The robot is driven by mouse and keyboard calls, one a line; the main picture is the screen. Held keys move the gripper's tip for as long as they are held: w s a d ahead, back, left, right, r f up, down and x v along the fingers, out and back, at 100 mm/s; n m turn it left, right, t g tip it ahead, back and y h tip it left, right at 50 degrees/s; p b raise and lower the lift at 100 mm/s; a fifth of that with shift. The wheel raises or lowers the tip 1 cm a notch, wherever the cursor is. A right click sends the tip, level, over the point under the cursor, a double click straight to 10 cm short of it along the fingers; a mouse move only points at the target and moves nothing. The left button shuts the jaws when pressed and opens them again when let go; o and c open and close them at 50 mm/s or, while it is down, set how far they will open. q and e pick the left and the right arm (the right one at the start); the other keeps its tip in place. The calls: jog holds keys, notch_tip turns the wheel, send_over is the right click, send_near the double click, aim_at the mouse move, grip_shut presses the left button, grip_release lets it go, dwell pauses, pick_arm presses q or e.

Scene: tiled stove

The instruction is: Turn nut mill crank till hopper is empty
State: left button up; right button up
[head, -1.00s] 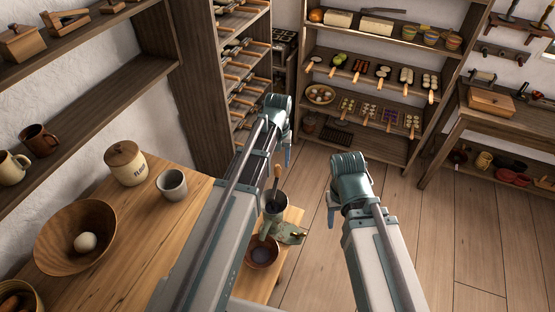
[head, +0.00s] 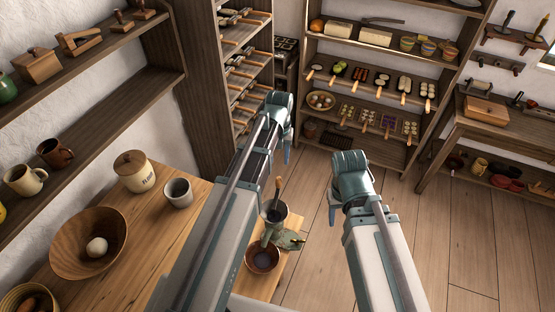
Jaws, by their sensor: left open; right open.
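The nut mill (head: 270,234) stands at the right end of the wooden counter, partly hidden by my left arm. Its dark, round hopper (head: 283,211) opens upward, but I cannot tell what is inside. An upright piece with a wooden handle (head: 276,188) shows at the hopper; I cannot tell whether it is the crank. A brown bowl (head: 263,257) sits below the mill. My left gripper (head: 281,155) is open, above and beyond the mill and apart from it. My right gripper (head: 332,213) is open and empty, to the right of the mill over the floor.
The counter holds a flour jar (head: 134,171), a grey cup (head: 178,192) and a wooden bowl (head: 115,232) with a pale round item. Loaded shelves (head: 358,98) stand at the back, and a workbench (head: 457,125) at the right. The floor (head: 460,230) between is clear.

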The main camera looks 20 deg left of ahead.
pick_arm(q)
jog(key=shift+s+a+f+n, duration=0.1)
jog(key=shift+a+f+n, duration=0.05)
jog(key=shift+a+n, duration=0.3)
jog(key=shift+c, duration=1.2)
jog(key=a+n, duration=0.1)
jog(key=n, duration=0.1)
jog(key=a+n+h+b, duration=0.1)
jog(key=n, duration=0.1)
jog(key=s+a+f+n, duration=0.1)
jog(key=n, duration=0.1)
jog(key=shift+a+f, duration=0.1)
jog(key=shift+a, duration=0.05)
grip_shut()
jog(key=s+a+n+t+h+b, duration=0.1)
jog(key=a+n, duration=0.5)
jog(key=n, duration=0.7)
jog(key=shift+s+a+f+h+b, duration=0.4)
jog(key=shift+s+h+b, duration=0.15)
jog(key=shift+h+b, duration=0.45)
